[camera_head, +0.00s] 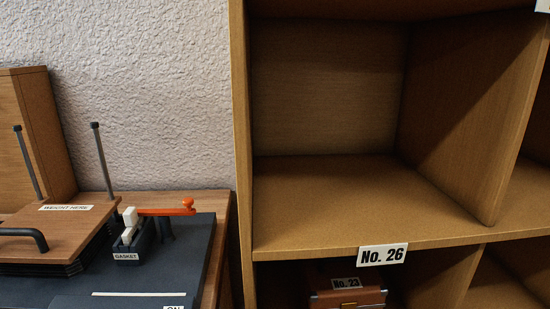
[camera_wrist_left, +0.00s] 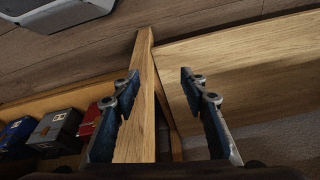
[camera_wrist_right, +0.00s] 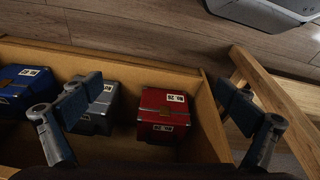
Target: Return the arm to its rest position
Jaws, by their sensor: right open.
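Neither arm shows in the head view. In the left wrist view, my left gripper (camera_wrist_left: 160,78) has its two fingers apart with nothing held between them. The upright edge of a wooden board (camera_wrist_left: 144,75) appears between and beyond the fingers; I cannot tell how far below it lies. In the right wrist view, my right gripper (camera_wrist_right: 158,84) is open and empty. Beyond its fingers are a red case (camera_wrist_right: 163,112) and a grey case (camera_wrist_right: 104,105) in a wooden bin (camera_wrist_right: 120,65).
A wooden shelf (camera_head: 330,205) labelled No. 26 has an empty compartment; a brown case (camera_head: 345,298) labelled No. 23 sits below. At left is a press-like device (camera_head: 75,220) with an orange lever (camera_head: 165,211). A wooden frame (camera_wrist_right: 245,70) stands right of the bin.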

